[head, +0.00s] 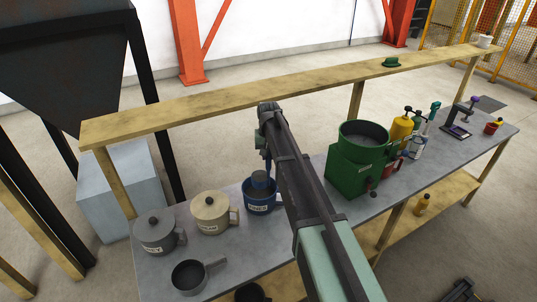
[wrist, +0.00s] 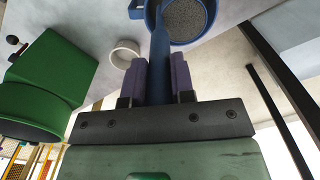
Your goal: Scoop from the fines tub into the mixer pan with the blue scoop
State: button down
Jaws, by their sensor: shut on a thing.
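A blue tub (head: 261,205) with a white label stands on the grey bench; the label is too small to read surely. It also shows in the wrist view (wrist: 209,22), holding grey granular stuff. My gripper (wrist: 158,72) is above the tub, its purple fingers shut on the upright handle of the blue scoop (wrist: 159,48). In the head view the scoop's blue cup (head: 260,179) is at the tub's mouth; whether it touches the fines I cannot tell. The green mixer (head: 350,172), with its round open pan (head: 363,129), stands right of my arm.
A cream lidded pot (head: 208,217), a grey lidded pot (head: 155,238) and a dark handled pan (head: 188,277) stand left of the tub. Bottles (head: 401,127) stand right of the mixer. A wooden shelf (head: 200,103) runs behind.

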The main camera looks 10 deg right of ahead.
notch_tip(320, 180, up, 6)
jog(key=p, duration=0.6)
dwell(0.8)
